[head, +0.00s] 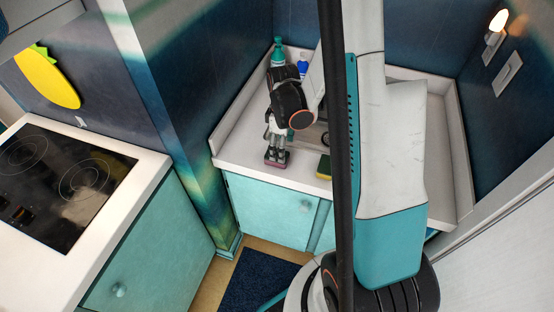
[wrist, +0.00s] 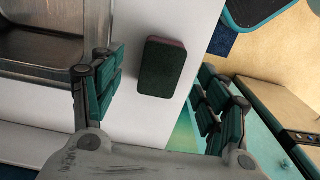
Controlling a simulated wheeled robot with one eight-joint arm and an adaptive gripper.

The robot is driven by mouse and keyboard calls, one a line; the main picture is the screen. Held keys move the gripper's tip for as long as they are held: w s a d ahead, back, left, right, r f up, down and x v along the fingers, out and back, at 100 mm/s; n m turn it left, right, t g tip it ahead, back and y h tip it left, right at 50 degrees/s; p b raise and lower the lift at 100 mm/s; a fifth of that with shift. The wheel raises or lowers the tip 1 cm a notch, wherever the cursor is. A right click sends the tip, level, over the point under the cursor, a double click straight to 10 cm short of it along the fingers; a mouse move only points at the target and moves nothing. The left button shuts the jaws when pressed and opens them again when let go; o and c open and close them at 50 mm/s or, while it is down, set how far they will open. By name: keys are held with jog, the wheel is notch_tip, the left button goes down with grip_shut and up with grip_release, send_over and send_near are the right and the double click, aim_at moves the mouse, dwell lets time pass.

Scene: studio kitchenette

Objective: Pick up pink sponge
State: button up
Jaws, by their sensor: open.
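The pink sponge (head: 284,164) lies on the white counter near its front edge, with a dark top and a pink side. In the wrist view the sponge (wrist: 162,70) shows its dark green scouring face, with a thin pink edge at the top. My gripper (head: 276,149) is pointed down directly over the sponge in the head view. In the wrist view my open gripper (wrist: 157,80) has one finger on each side of the sponge, with gaps between. The exact height of the fingertips above the counter is hard to tell.
A yellow and green sponge (head: 323,168) lies to the right on the counter, partly hidden by my arm. A metal sink (wrist: 40,45) is at the upper left of the wrist view. A teal bottle (head: 279,52) and a blue bottle (head: 303,68) stand behind my gripper.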

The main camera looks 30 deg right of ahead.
jog(key=f+b, duration=0.2)
jog(key=f, duration=0.3)
jog(key=shift+a+f, duration=0.15)
jog(key=shift+a, duration=0.05)
jog(key=c, duration=0.8)
